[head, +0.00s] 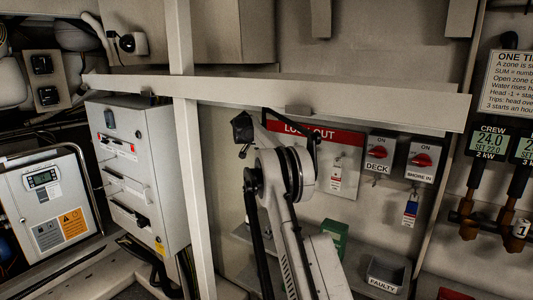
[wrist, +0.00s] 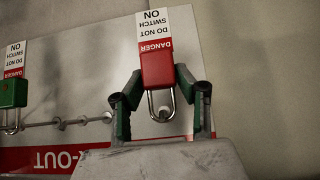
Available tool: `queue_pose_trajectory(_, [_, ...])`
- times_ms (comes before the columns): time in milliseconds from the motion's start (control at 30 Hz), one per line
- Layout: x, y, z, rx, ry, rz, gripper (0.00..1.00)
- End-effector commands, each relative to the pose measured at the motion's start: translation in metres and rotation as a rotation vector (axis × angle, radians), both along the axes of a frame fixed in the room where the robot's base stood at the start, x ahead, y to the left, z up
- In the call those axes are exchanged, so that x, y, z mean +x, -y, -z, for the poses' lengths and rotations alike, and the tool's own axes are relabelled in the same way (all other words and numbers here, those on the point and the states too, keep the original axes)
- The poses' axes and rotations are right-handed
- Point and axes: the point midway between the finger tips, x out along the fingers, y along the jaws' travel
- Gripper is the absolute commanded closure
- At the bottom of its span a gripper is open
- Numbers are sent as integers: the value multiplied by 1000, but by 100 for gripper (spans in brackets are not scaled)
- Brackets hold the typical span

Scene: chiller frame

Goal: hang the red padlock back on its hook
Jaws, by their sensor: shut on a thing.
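The red padlock (wrist: 157,70) shows in the wrist view, which sees the board upside down. Its white danger tag (wrist: 168,28) points up in the picture and its metal shackle (wrist: 161,105) points down. My gripper (wrist: 158,77) is shut on the padlock body, with a finger on each side. The padlock is in front of the lock-out board (wrist: 85,75), near its right edge in this view. A row of metal hooks (wrist: 75,122) runs along the board to the left of the shackle. I cannot tell the shackle's depth to them. In the head view my arm hides the gripper and red padlock.
A green padlock (wrist: 14,93) with a tag hangs at the left in the wrist view. In the head view, two switch boxes, DECK (head: 379,155) and another (head: 421,159), stand right of the board. A grey faulty bin (head: 388,272) is below. A beam (head: 390,104) crosses above.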

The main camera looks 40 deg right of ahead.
Motion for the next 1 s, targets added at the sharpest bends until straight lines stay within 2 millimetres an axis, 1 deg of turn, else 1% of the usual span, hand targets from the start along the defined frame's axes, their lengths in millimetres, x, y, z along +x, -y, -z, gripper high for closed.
queue_pose_trajectory(300, [0, 0, 0, 0, 0, 0, 100])
queue_pose_trajectory(333, [0, 0, 0, 0, 0, 0, 67])
queue_pose_trajectory(467, [0, 0, 0, 0, 0, 0, 50])
queue_pose_trajectory(500, [0, 0, 0, 0, 0, 0, 47])
queue_pose_trajectory(767, [0, -1, -1, 0, 0, 0, 47])
queue_pose_trajectory(867, [-1, -4, -5, 0, -1, -1, 47])
queue_pose_trajectory(1000, [-5, -16, -17, 0, -1, -1, 47])
